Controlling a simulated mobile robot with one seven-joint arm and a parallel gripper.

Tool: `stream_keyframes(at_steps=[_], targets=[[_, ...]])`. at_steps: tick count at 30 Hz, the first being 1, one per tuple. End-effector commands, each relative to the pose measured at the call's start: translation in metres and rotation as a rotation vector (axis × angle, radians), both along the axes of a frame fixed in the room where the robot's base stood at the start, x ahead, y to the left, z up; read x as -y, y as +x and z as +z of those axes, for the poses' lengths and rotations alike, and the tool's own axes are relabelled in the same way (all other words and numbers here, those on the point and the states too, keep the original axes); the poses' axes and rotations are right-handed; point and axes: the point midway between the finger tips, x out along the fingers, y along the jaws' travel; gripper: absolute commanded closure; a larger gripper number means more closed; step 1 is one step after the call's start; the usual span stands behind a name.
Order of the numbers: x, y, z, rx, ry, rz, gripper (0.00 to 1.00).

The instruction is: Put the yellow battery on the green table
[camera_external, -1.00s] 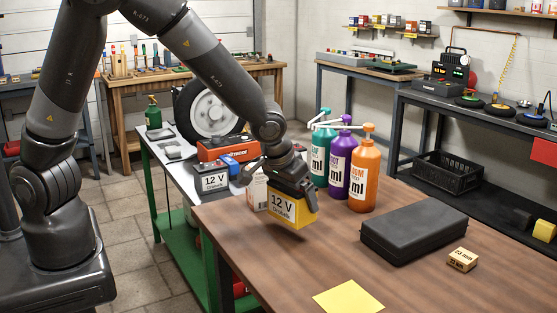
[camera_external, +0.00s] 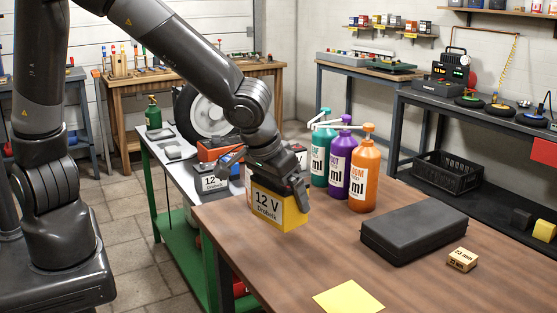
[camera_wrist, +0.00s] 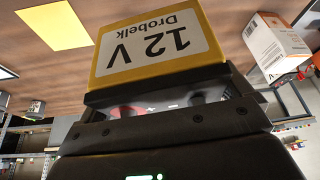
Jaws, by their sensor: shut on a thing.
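My gripper (camera_external: 282,176) is shut on the yellow battery (camera_external: 272,212), which has a white "12 V" label and a black top. The battery is nearly upright at the left part of the brown wooden table; I cannot tell whether its bottom touches the wood. In the wrist view the battery (camera_wrist: 155,45) sits between the jaws, label toward the camera. The green table (camera_external: 187,228), with green legs, a green lower shelf and a grey top, stands to the left behind the brown table. My arm hides part of its top.
On the green table are a dark 12 V battery (camera_external: 214,184), an orange item (camera_external: 213,151) and a wheel (camera_external: 207,112).

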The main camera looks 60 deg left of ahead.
Motion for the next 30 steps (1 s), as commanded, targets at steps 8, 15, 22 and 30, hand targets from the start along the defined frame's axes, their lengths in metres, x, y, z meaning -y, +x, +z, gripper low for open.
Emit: stream_keyframes(at_steps=[8,15,22,30], targets=[[0.002,0.0,0.017,0.004,-0.006,0.001,0.63],[0.002,0.001,0.081,0.008,-0.009,0.002,0.63],[0.001,0.0,0.138,0.005,-0.005,0.001,0.63],[0.001,0.0,0.178,0.005,-0.005,0.001,0.63]])
